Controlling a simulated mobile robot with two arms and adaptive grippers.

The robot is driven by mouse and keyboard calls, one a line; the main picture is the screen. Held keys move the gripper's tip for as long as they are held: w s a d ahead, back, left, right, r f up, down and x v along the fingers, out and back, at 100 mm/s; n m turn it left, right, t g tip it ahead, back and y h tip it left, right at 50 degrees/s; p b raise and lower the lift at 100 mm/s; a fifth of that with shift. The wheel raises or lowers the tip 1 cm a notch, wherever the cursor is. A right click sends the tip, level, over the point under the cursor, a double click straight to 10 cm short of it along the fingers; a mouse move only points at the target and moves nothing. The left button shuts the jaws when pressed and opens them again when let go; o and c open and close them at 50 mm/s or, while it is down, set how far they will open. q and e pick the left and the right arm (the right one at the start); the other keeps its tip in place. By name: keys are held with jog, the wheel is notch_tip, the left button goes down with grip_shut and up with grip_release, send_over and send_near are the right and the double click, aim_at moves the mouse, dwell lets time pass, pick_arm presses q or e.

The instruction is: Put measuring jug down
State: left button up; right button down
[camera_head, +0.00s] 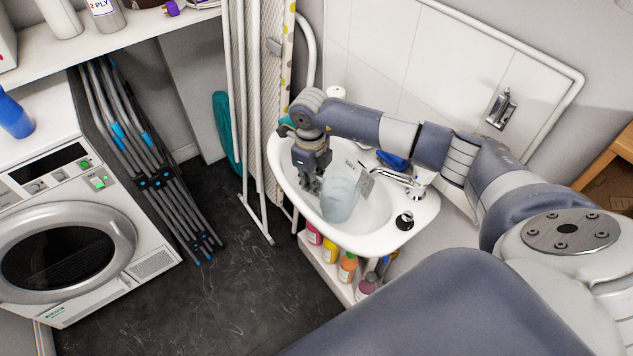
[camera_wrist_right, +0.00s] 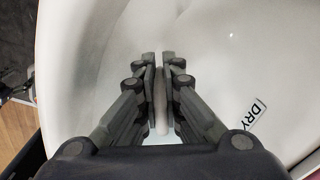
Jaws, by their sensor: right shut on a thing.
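The measuring jug (camera_head: 341,199) is pale, see-through and bluish. In the head view it is inside or over the white sink basin (camera_head: 378,207), and I cannot tell whether it touches the bottom. My right gripper (camera_head: 314,184) is at the jug's left side, pointing down. In the right wrist view my right gripper (camera_wrist_right: 161,70) is shut on a narrow pale strip, which looks like the jug's handle (camera_wrist_right: 161,108). The rest of the jug is mostly hidden there by the gripper. My left gripper is not in view.
A chrome tap (camera_head: 398,178) stands at the sink's right. A card marked "DRY" (camera_wrist_right: 252,113) lies by the basin, and a blue item (camera_head: 392,160) sits on the back rim. Several bottles (camera_head: 330,249) stand below. A folded airer (camera_head: 150,165) leans left, beside a dryer (camera_head: 75,240).

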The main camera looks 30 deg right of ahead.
jog(key=shift+d, duration=0.1)
jog(key=c, duration=2.1)
grip_release()
jog(key=shift+c, duration=0.2)
jog(key=o, duration=0.4)
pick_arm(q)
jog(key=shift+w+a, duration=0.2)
